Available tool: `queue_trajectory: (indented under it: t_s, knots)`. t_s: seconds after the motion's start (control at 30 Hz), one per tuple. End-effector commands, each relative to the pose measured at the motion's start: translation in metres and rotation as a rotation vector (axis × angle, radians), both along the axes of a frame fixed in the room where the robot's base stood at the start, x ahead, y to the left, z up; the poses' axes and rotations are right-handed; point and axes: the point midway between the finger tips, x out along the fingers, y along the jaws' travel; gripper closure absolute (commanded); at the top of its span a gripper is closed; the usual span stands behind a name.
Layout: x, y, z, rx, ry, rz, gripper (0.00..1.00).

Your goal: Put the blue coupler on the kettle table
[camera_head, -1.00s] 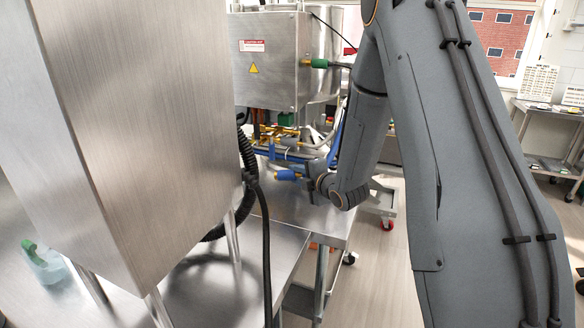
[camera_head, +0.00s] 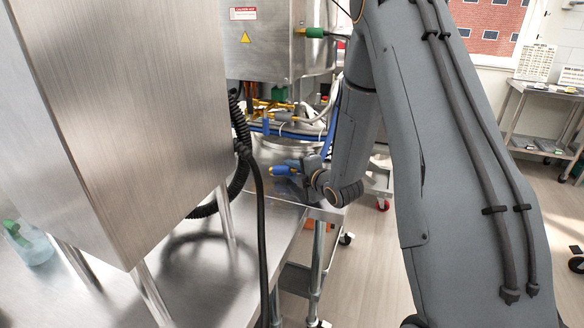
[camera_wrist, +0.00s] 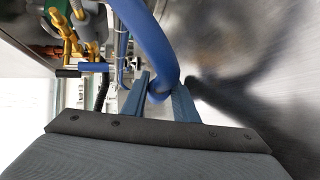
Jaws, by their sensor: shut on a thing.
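The blue coupler (camera_head: 284,171), with a yellow end, juts left from my gripper (camera_head: 305,172) in the head view. My gripper is shut on it, just above the steel kettle table (camera_head: 285,210) or very near its surface; I cannot tell whether the coupler touches the top. In the wrist view a thick blue hose (camera_wrist: 150,35) curves down between the fingers of my gripper (camera_wrist: 160,90). The coupler's body is not clear there. A steel kettle cabinet (camera_head: 275,45) with warning labels stands behind.
A large steel cabinet (camera_head: 120,110) on legs fills the left, on a nearer steel bench (camera_head: 205,295). A black cable (camera_head: 260,220) hangs beside it. Brass fittings and hoses (camera_head: 280,115) crowd under the kettle cabinet. Open floor (camera_head: 370,260) lies right of the table.

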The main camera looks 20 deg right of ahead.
Motion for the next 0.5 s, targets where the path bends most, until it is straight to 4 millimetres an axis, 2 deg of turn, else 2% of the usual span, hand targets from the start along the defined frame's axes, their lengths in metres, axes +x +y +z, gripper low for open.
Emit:
queue_trajectory:
  t_s: [0.27, 0.3, 0.4, 0.43, 0.5]
  knots:
    - [0.0000, -0.0001, -0.0018, 0.000, -0.001, 0.000, 1.00]
    - [0.0000, -0.0002, -0.0018, 0.000, -0.001, 0.000, 0.72]
    - [0.0000, -0.0002, -0.0018, 0.000, 0.000, 0.000, 0.55]
    - [0.0001, -0.0002, -0.0019, 0.000, 0.000, 0.000, 0.52]
    - [-0.0002, -0.0003, -0.0024, 0.000, 0.001, 0.000, 0.52]
